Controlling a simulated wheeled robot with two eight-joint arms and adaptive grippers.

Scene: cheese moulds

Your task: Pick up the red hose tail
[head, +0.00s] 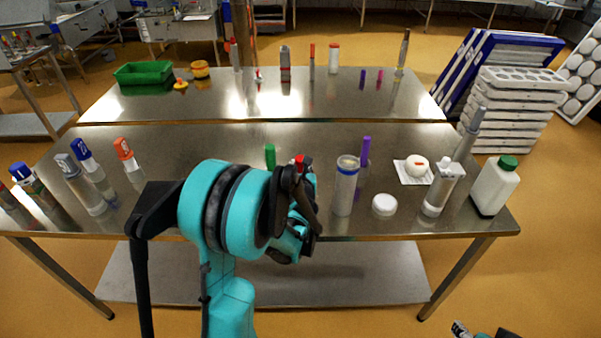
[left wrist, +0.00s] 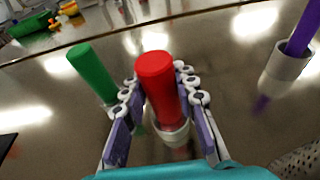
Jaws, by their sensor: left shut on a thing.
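The red hose tail (left wrist: 158,85) is a red cylinder upright between the fingers of my left gripper (left wrist: 160,122) in the left wrist view. The fingers are shut on it. Its lower end meets a pale ring-shaped holder (left wrist: 172,136). In the head view only a bit of the red hose tail (head: 298,160) shows behind my left gripper (head: 300,215), which hides the rest. A small part of my right gripper (head: 462,329) shows at the bottom edge of the head view; its jaw state is unclear.
A green hose tail (left wrist: 92,72) stands close left of the red one. A purple one (left wrist: 304,28) stands in a pale holder at the right. In the head view a clear cylinder (head: 344,190) and white lid (head: 384,205) stand right of my gripper. Several bottles line the table's left.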

